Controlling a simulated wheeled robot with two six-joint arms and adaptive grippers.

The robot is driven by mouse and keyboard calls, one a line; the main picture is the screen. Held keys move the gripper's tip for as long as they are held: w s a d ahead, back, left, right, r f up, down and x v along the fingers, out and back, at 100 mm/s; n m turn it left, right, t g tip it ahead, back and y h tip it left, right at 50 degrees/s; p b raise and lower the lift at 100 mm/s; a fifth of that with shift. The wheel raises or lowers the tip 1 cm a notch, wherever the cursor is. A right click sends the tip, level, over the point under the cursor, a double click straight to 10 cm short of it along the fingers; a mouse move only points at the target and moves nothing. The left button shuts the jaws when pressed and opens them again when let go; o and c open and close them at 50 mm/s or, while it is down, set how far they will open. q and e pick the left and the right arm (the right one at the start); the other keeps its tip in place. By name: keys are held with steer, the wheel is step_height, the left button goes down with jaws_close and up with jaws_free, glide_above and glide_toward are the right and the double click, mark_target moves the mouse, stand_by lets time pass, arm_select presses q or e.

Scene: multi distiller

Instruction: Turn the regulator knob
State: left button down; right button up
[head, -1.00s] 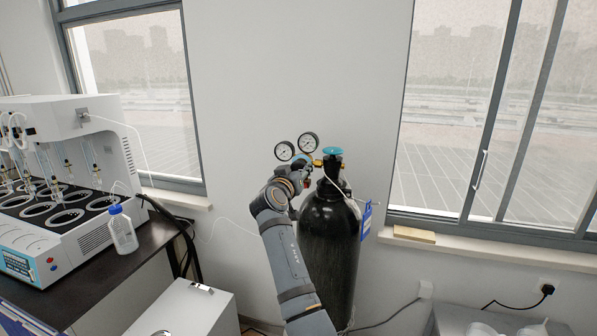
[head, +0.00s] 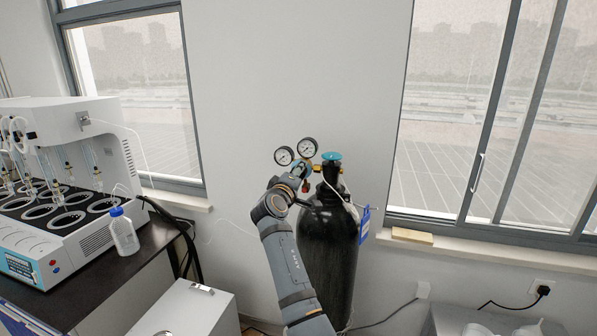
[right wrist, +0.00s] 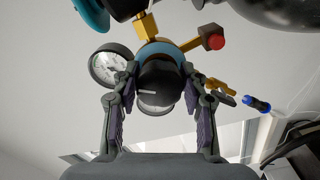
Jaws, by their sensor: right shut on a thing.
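The black gas cylinder (head: 329,240) stands upright against the wall, with a blue valve handwheel (head: 331,156) on top. The regulator has two round gauges (head: 284,156) and a brass body. In the right wrist view, the black regulator knob (right wrist: 158,80) faces me, with a short white mark on it. My right gripper (right wrist: 160,90) is shut on the knob, one finger on each side. In the head view my right gripper (head: 301,170) is at the regulator, left of the cylinder neck, and hides the knob. My left gripper is not in view.
A red-ended fitting (right wrist: 214,40) and a yellow outlet piece (right wrist: 220,86) sit close to the fingers. A white distiller (head: 70,150) and a plastic bottle (head: 123,232) stand on the bench at left. A white box (head: 190,308) stands below.

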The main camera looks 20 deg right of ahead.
steer(key=n+p, duration=0.2)
steer(key=n, duration=0.2)
steer(key=shift+r+n+p, duration=0.1)
steer(key=shift+n+p, duration=0.2)
steer(key=shift+n, duration=0.1)
stand_by(0.5)
steer(key=o, duration=1.2)
steer(key=shift+c, duration=0.2)
